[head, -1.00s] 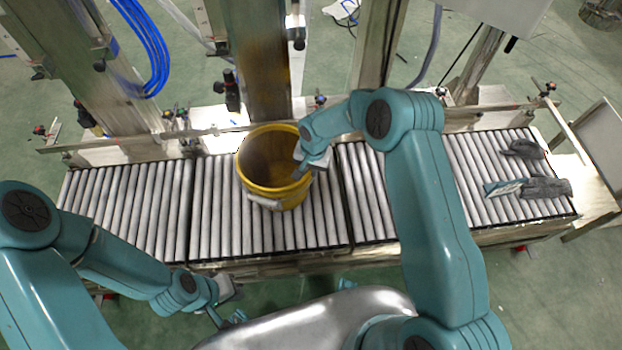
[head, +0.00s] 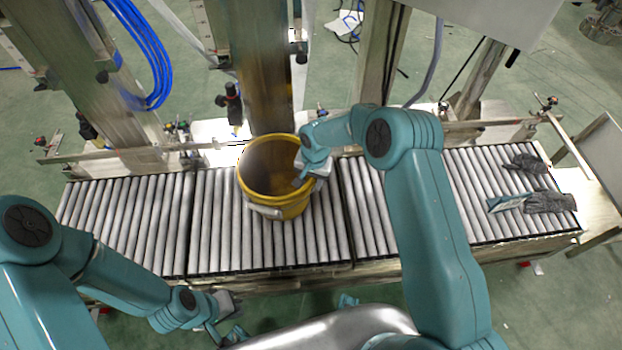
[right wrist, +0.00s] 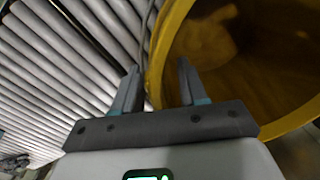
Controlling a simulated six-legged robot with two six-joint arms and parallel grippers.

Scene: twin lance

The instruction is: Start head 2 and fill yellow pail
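The yellow pail (head: 283,207) stands upright on the roller conveyor, under a tall metal column (head: 262,80) of the filling machine. It also shows in the right wrist view (right wrist: 168,42). My right gripper (head: 299,182) is at the pail's right rim. In the right wrist view its two fingers (right wrist: 156,82) are spread apart, with the pail's rim wall between them; I see no firm contact on both sides. My left gripper (head: 228,335) hangs low in front of the conveyor, away from the pail; its fingers are too small to read. Which head is head 2 cannot be told.
The roller conveyor (head: 135,215) runs across the view, with bare rollers left of the pail. Grey gloves (head: 548,202) and a small packet (head: 508,203) lie at its right end. A guide rail (head: 90,155) runs along the back. Blue hoses (head: 150,60) hang at upper left.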

